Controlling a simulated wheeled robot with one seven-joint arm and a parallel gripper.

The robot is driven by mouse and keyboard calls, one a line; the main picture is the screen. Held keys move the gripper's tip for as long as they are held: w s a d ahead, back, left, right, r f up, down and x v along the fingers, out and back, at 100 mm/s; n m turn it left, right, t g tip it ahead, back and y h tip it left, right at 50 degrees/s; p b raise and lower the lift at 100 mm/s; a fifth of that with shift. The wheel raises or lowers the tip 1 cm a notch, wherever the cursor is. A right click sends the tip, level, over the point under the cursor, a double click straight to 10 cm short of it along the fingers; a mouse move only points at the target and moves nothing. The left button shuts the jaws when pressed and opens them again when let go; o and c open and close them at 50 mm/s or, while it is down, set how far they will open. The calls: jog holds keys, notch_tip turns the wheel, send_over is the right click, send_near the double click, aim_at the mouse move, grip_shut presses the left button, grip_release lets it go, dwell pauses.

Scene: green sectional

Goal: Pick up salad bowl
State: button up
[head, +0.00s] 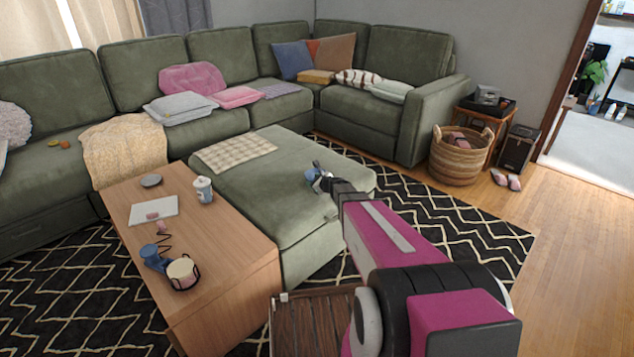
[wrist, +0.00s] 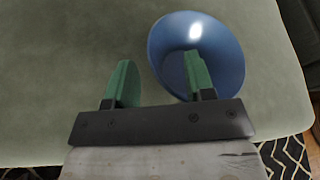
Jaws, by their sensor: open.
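The salad bowl is a glossy blue bowl (wrist: 225,52) on the green ottoman (wrist: 60,60) in the wrist view. In the head view only a small blue part of the bowl (head: 311,174) shows beside my gripper (head: 320,181), on the ottoman top. My gripper also shows in the wrist view (wrist: 158,60), with its two green fingers apart and nothing held. The right finger overlaps the bowl's left part in the picture. The left finger is outside it, so the bowl's left rim appears between them. I cannot tell whether the right finger is inside the bowl or above it.
A wooden coffee table (head: 225,257) with a white cup (head: 203,189), a blue object (head: 153,258) and a candle holder stands left of the ottoman. A checked cloth (head: 234,151) lies on the ottoman's far left. A wicker basket (head: 457,163) stands at the right, beside open wooden floor.

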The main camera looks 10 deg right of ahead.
jog(key=shift+x, duration=0.85)
grip_shut()
